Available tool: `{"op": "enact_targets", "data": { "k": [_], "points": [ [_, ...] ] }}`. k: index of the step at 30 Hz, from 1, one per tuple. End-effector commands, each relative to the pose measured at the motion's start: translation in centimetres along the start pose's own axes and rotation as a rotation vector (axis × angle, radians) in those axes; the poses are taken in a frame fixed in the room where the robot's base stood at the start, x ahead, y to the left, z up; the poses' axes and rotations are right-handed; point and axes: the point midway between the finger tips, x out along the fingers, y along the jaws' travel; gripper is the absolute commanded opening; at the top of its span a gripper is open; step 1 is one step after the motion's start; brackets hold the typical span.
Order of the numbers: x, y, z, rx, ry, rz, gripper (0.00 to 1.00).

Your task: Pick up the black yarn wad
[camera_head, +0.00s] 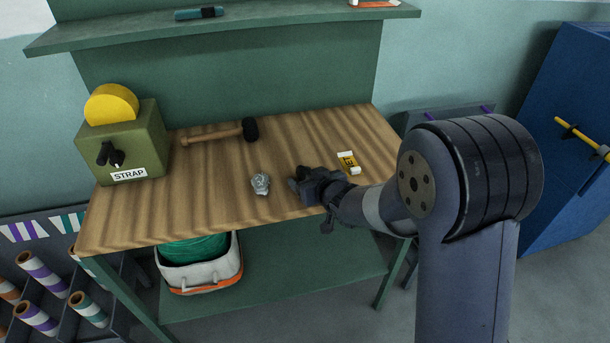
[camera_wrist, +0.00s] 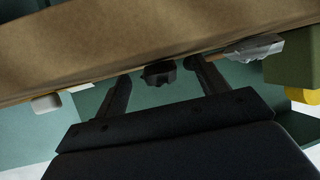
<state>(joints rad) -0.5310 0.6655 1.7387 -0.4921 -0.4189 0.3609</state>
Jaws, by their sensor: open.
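The black yarn wad (camera_wrist: 160,72) is a small dark lump at the wooden tabletop, seen between my two fingertips in the wrist view. In the head view a dark lump (camera_head: 304,171) shows just beyond my gripper and is partly hidden by it; it blends with the dark fingers. My gripper (camera_head: 298,184) is open, low over the front right part of the workbench (camera_head: 215,205), with its fingers pointing left. The fingers (camera_wrist: 160,78) stand apart on either side of the wad in the picture. I cannot tell whether they touch it.
A crumpled silver wad (camera_head: 260,183) lies left of my gripper. A bin (camera_head: 205,277) sits below the tabletop.

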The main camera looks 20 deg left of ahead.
Motion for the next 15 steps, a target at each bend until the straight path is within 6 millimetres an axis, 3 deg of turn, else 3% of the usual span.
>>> {"op": "enact_targets", "data": {
  "k": [6, 15],
  "points": [
    [0.06, -0.01, -0.04, 0.000, 0.001, 0.000, 0.69],
    [0.04, -0.01, -0.03, 0.000, 0.000, 0.000, 0.45]
  ]
}}
